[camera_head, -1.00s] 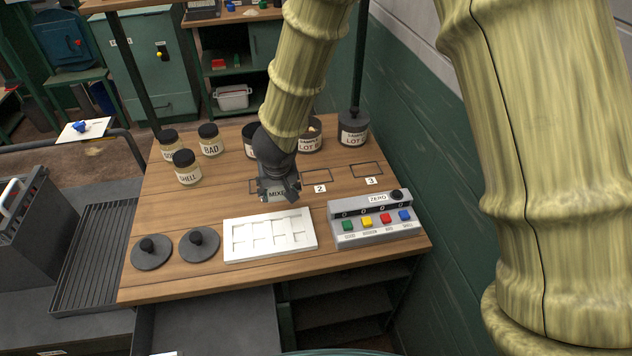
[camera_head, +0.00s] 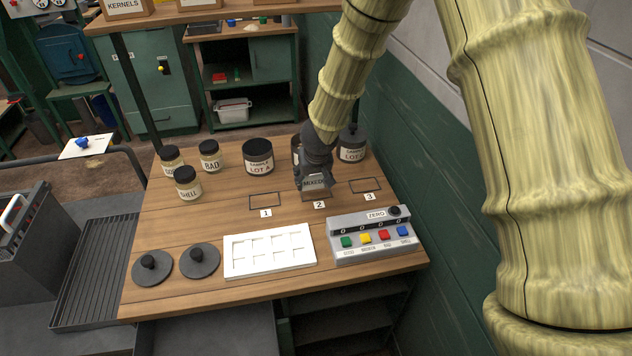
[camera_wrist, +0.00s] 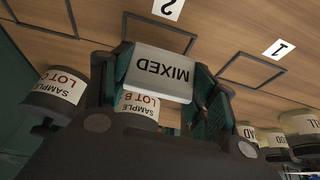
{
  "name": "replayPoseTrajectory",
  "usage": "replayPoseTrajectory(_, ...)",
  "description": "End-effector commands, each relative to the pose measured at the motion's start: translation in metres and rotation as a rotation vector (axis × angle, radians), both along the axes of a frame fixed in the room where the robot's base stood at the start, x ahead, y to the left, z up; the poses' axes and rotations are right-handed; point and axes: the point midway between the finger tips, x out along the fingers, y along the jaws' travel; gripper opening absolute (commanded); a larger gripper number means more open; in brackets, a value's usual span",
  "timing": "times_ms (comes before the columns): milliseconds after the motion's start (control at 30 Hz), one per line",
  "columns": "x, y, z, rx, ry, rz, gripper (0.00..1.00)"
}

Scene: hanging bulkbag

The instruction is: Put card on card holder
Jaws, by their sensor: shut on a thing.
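My gripper (camera_head: 314,175) is shut on a pale card (camera_head: 314,183) that reads MIXED. It holds the card tilted over the outlined spot 2 at the back of the wooden table. In the wrist view the card (camera_wrist: 158,72) sits between the two fingers of my gripper (camera_wrist: 162,85), its text upside down. Outlined spot 2 (camera_wrist: 157,33) lies just past the card there. A gap between card and table cannot be judged. The Lot B jar (camera_wrist: 137,106) is partly hidden behind the card and gripper. I cannot make out a separate card holder.
Outlined spots 1 (camera_head: 265,201) and 3 (camera_head: 365,185) are empty. The Lot A jar (camera_head: 258,157) and Lot C jar (camera_head: 352,146) stand nearby. A white tray (camera_head: 232,265), a button counter (camera_head: 375,245) and two dark lids (camera_head: 152,266) (camera_head: 199,261) lie in front. Small jars (camera_head: 188,185) stand left.

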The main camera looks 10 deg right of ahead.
Motion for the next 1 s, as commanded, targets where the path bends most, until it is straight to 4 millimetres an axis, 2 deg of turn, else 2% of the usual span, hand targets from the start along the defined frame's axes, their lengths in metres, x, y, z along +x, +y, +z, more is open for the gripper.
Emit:
replayPoseTrajectory(267, 0.008, -0.011, -0.001, -0.001, 0.001, 0.0, 0.43)
replayPoseTrajectory(633, 0.01, -0.012, -0.037, -0.001, 0.0, 0.0, 0.43)
replayPoseTrajectory(1000, 0.009, -0.012, -0.037, 0.0, 0.0, 0.001, 0.43)
